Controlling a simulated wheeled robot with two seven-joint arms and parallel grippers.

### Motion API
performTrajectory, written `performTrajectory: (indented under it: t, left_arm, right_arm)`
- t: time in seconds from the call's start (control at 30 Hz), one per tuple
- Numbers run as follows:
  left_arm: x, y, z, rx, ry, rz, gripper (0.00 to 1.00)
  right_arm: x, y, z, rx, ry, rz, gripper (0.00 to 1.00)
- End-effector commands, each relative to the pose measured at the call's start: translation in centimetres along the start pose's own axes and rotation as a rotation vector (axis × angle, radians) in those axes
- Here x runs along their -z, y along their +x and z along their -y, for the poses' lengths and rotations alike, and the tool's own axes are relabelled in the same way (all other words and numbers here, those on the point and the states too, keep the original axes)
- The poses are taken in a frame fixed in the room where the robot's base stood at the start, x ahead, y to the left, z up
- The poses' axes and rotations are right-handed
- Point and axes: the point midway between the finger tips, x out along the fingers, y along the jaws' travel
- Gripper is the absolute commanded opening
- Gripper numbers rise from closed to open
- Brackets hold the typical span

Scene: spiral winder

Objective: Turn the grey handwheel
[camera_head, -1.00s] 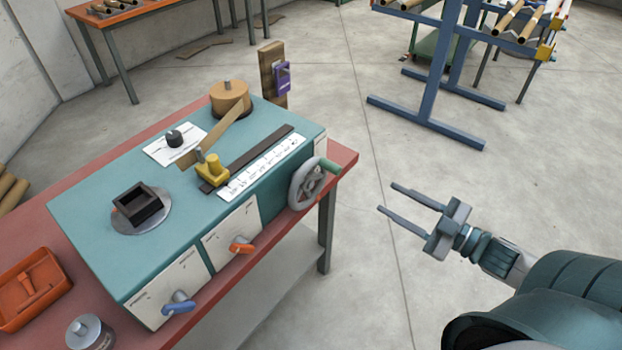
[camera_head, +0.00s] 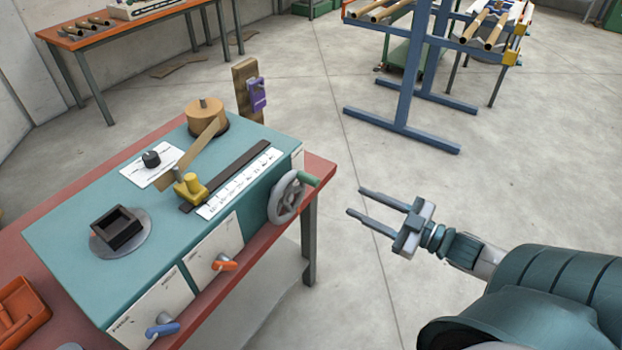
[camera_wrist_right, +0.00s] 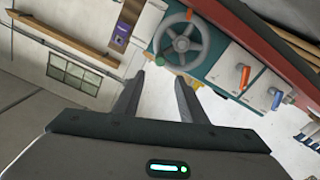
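The grey handwheel (camera_head: 287,197) is on the right end of the front face of the teal winder machine (camera_head: 75,240). It has a green handle (camera_head: 309,179) at its upper right. My left gripper is not in view.
The machine stands on a red table (camera_head: 318,172). An orange lever (camera_head: 224,264) and a blue lever (camera_head: 162,327) stick out from its front. A blue rack (camera_head: 400,105) stands behind on open floor.

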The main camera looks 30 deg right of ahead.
Motion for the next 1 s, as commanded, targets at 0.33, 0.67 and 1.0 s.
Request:
performTrajectory:
  t: [0.33,0.67,1.0]
  left_arm:
    - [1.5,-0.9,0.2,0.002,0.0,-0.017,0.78]
    - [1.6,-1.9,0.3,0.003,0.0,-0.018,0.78]
    - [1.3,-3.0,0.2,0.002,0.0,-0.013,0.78]
  right_arm:
    - [0.2,4.2,-0.1,-0.001,-0.001,-0.002,0.38]
    - [0.2,8.1,-0.1,-0.001,-0.001,-0.002,0.38]
    - [0.3,12.2,-0.1,-0.001,-0.001,-0.002,0.38]
